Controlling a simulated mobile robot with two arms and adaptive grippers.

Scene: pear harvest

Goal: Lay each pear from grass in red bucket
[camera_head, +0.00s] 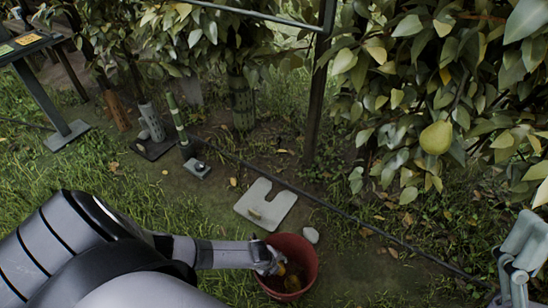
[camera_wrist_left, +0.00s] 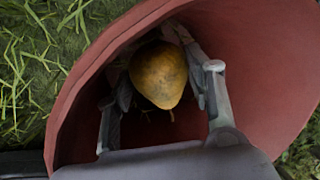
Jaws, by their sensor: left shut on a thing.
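The red bucket (camera_head: 309,258) stands on the ground at the lower middle of the head view. Its red wall (camera_wrist_left: 268,62) fills much of the left wrist view. My left gripper (camera_head: 275,266) reaches into the bucket's mouth from the left. In the left wrist view its fingers are shut on a yellow-brown pear (camera_wrist_left: 159,76), held inside the bucket with its stem end toward the camera. Yellow-brown shapes inside the bucket are partly hidden by the gripper and too small to tell apart. My right gripper (camera_head: 516,250) is at the right edge, away from the bucket, partly cut off.
A yellow-green pear (camera_head: 436,138) hangs in the leafy tree at the right. Grass (camera_head: 190,215) is open at left.

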